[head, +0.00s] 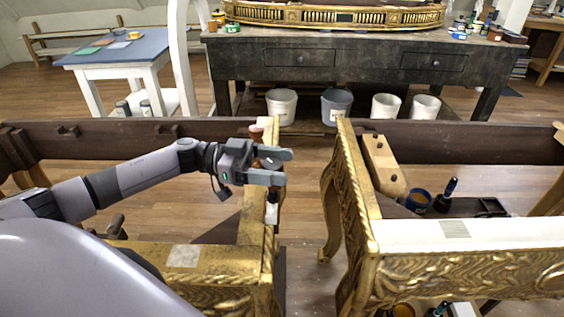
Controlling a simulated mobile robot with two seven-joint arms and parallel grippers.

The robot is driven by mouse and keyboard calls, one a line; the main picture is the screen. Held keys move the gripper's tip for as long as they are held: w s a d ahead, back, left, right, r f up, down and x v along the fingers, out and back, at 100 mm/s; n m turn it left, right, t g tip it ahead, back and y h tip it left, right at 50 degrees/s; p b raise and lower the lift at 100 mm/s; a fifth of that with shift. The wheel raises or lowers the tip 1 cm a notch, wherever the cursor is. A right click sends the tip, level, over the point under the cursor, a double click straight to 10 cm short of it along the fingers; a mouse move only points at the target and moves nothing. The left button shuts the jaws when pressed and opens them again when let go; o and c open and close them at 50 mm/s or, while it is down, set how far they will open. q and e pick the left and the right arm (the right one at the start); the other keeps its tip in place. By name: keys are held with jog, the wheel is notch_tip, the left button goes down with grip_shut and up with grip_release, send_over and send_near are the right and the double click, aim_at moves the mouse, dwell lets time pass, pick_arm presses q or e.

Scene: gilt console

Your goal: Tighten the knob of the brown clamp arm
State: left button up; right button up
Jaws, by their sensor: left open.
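My left gripper (283,166) reaches in from the left, its two grey fingers apart and pointing right, above the end of the left gilt console part (215,262). A reddish-brown knob-like piece (256,133) stands just behind the gripper. A darker brown piece (270,163) shows between the fingers; I cannot tell whether they touch it. A small white and black piece (272,208) shows below the fingers at the gilt edge. The gripper covers much of this spot, so I cannot tell which piece is the brown clamp arm's knob. My right gripper is not in view.
A right gilt console part (358,215) stands across a narrow floor gap. A dark workbench (365,62) with several buckets beneath stands behind.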

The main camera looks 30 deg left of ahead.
pick_arm(q)
jog(key=shift+w+d, duration=0.25)
jog(key=shift+d, duration=0.3)
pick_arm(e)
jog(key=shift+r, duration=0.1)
pick_arm(q)
jog(key=shift+c, duration=0.4)
jog(key=c, duration=0.9)
